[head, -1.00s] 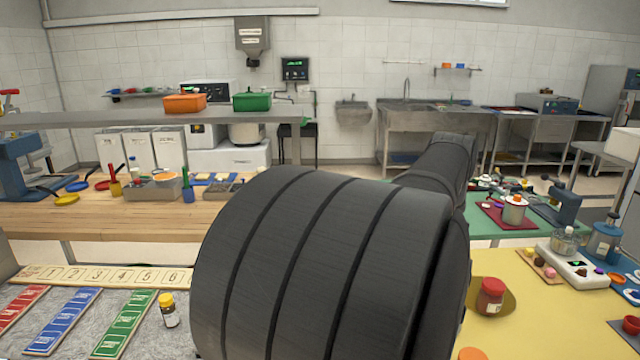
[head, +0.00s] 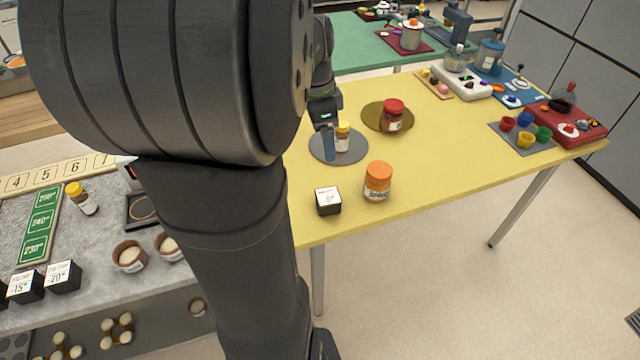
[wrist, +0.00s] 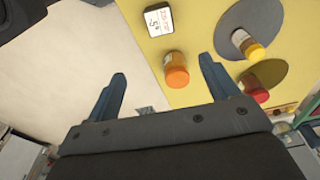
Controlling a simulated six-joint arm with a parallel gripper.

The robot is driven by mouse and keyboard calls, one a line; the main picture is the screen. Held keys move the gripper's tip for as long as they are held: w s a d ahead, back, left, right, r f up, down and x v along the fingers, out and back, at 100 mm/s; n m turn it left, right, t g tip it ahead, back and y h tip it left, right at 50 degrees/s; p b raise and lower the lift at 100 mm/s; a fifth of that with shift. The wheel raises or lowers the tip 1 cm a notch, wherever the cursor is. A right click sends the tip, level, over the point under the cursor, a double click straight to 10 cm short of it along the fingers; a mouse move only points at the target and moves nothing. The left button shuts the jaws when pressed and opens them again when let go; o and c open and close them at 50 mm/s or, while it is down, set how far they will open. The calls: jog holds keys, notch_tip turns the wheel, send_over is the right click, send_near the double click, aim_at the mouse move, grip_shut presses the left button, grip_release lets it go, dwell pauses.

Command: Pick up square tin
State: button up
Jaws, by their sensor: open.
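A dark square tin (head: 141,211) with a ring-shaped thing inside lies on the grey counter, at the left of my arm in the head view. My arm partly hides its right side. The tin cannot be made out in the wrist view. My gripper (head: 328,143) is over the yellow table, in front of the grey disc, well to the right of the tin. Its two blue fingers show spread apart in the wrist view (wrist: 166,88), open with nothing between them.
An orange-lidded jar (head: 377,182), a black-and-white cube (head: 328,201), a yellow-capped bottle (head: 343,137) and a red jar (head: 392,116) stand on the yellow table. Small bowls (head: 129,257) and another yellow-capped bottle (head: 82,198) are near the tin.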

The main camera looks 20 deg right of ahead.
send_over(328, 196)
jog(key=f, duration=1.4)
jog(key=shift+s+a+f, duration=0.2)
jog(key=shift+a+f, duration=0.1)
jog(key=shift+w+d+f, duration=0.1)
jog(key=shift+d+f, duration=0.1)
jog(key=shift+f, duration=1.4)
jog(key=shift+w+d+f, duration=0.1)
jog(key=shift+d+f, duration=0.05)
jog(key=shift+f, duration=1.4)
jog(key=c, duration=1.2)
